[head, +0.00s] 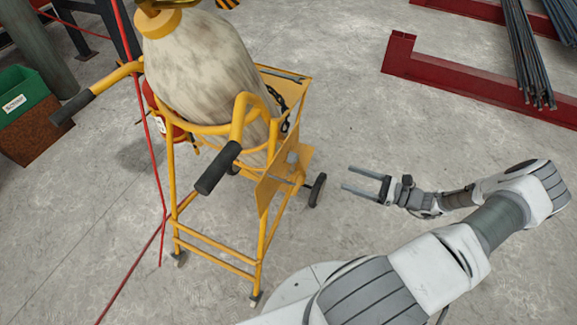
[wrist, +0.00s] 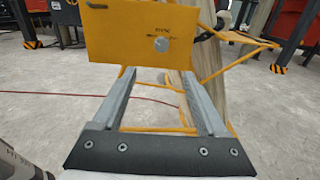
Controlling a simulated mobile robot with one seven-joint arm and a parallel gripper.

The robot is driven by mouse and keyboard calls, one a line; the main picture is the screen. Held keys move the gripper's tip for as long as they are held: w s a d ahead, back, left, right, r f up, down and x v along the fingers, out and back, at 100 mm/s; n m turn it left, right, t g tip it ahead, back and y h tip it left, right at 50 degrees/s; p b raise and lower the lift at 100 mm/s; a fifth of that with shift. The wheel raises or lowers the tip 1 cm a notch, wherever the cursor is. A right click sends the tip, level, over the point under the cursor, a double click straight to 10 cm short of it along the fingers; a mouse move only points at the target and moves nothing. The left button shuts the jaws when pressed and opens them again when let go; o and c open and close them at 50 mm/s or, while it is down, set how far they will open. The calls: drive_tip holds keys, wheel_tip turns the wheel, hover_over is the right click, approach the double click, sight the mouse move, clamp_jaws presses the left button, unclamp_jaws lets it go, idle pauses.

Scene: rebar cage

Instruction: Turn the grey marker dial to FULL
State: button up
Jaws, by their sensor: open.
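The grey marker dial (wrist: 161,45) is a small round knob on a yellow plate (wrist: 112,40) in the wrist view. Small dark lettering sits above the dial, too small to read surely, so I cannot tell its setting. In the head view the plate (head: 275,181) hangs on the near right side of the yellow cart, seen at a steep angle. My gripper (head: 360,179) is open and empty, right of the plate and apart from it. In the wrist view its two fingers (wrist: 158,75) point toward the plate, with the dial beyond the tips and above them.
The yellow cart (head: 216,250) carries a large mottled cylinder (head: 205,75) and has black-gripped handles (head: 217,167). A red line (head: 150,150) crosses left of it. A green bin (head: 22,100) stands far left. Red beams (head: 470,85) and rebar (head: 525,50) lie at upper right. Floor around my gripper is clear.

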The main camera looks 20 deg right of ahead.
sight(296, 159)
drive_tip(key=x, duration=1.7)
drive_tip(key=shift+w, duration=0.3)
clamp_jaws()
